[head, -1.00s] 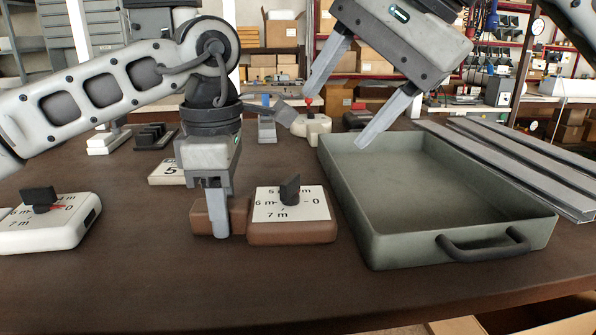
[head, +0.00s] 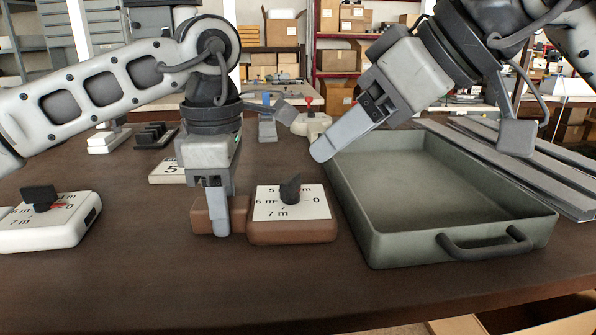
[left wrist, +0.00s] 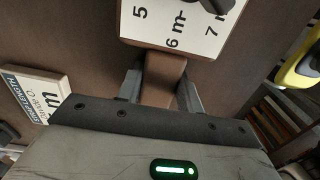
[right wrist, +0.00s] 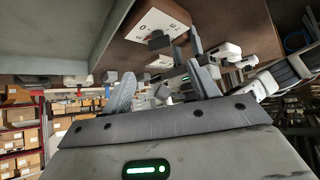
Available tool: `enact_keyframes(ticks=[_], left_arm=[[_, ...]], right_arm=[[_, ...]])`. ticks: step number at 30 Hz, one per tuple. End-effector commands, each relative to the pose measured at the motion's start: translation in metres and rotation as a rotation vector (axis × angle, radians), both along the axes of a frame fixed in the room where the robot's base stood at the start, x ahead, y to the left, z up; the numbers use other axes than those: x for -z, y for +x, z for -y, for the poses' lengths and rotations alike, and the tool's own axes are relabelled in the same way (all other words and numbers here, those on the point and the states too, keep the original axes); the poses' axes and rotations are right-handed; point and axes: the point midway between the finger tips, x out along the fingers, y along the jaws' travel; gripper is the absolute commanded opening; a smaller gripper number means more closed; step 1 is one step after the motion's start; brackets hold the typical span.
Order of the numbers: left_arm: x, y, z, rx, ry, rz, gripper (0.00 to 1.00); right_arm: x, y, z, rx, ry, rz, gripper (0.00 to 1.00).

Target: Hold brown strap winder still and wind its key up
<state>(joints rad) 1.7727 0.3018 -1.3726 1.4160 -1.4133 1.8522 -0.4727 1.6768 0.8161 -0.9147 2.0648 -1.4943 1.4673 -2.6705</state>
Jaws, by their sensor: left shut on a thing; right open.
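The brown strap winder (head: 292,234) lies on the table left of the tray, its white dial plate facing up with 5, 6 m, 7 m and 0 marks. Its dark key (head: 290,190) stands up from the dial; its exact angle is hard to tell. My left gripper (head: 222,225) is shut on the brown block at the winder's left end; the left wrist view shows this block (left wrist: 163,78) between the fingers. My right gripper (head: 322,150) is open and empty, above the tray's far left corner, up and right of the key. It also shows in the right wrist view (right wrist: 163,85).
A grey-green tray (head: 545,235) with a dark handle stands just right of the winder. A white winder (head: 45,232) with a dark key sits at the left. The table front is clear.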

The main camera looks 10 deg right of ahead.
Motion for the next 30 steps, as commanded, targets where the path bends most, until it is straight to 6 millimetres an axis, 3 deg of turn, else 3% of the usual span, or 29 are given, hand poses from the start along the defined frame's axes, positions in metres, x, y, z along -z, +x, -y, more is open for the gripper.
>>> enact_keyframes(ticks=[12, 27, 30], left_arm=[[0.000, 0.000, 0.000, 0.000, -0.001, 0.001, 0.09], [0.000, 0.000, 0.000, 0.000, -0.001, 0.001, 0.09], [0.000, 0.000, 0.000, 0.000, -0.001, 0.001, 0.09]], right_arm=[[0.056, 0.037, -0.042, 0.000, 0.001, -0.005, 0.60], [0.068, 0.045, -0.051, 0.002, 0.001, -0.002, 0.60], [0.068, 0.045, -0.051, 0.002, 0.001, -0.002, 0.32]])
